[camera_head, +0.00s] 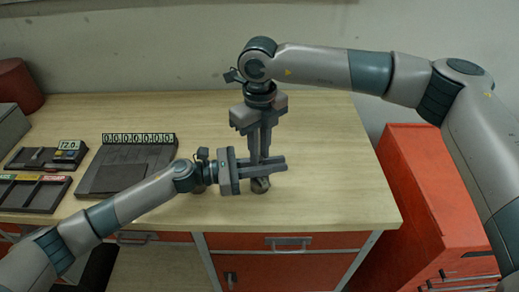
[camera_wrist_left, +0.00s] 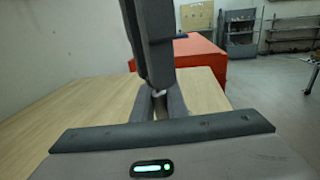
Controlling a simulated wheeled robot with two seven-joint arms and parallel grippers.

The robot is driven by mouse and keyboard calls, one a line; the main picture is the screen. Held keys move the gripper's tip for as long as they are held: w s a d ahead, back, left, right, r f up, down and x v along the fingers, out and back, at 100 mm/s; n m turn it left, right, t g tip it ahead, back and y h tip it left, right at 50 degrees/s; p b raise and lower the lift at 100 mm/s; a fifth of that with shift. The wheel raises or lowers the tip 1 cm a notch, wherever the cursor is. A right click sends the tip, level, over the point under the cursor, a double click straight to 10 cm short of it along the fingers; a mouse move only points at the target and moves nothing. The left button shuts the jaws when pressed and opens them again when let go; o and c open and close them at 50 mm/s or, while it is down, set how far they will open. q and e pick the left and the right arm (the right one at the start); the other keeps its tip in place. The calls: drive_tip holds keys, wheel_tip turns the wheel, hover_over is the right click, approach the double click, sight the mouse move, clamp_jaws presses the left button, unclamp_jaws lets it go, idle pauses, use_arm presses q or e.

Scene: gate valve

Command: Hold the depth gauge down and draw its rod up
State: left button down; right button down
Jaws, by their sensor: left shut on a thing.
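The depth gauge (camera_head: 260,186) is mostly hidden; a small grey-brown part of it shows on the bench just below my left gripper's fingers. My left gripper (camera_head: 268,166) reaches in level from the left and is shut on the gauge. In the left wrist view its fingers (camera_wrist_left: 160,103) converge, with a small pale piece at their tips. My right gripper (camera_head: 260,145) points straight down from above, its fingertips close behind the left fingers. It shows as a dark upright shape in the left wrist view (camera_wrist_left: 150,45). Whether it holds the rod is hidden.
The wooden bench (camera_head: 330,160) is clear to the right and behind the grippers. A dark board with a row of number tiles (camera_head: 139,139) lies to the left, with dark trays (camera_head: 35,190) beyond it. A red cabinet (camera_head: 425,190) stands at the right.

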use_arm(q)
drive_tip(key=shift+f, duration=0.1)
use_arm(e)
drive_tip(key=shift+r, duration=1.55)
drive_tip(key=c, duration=1.7)
unclamp_jaws()
drive_tip(key=shift+o, duration=0.2)
wheel_tip(320, 180, up, 12)
use_arm(q)
drive_tip(key=c, duration=1.7)
unclamp_jaws()
drive_tip(key=shift+a, duration=0.1)
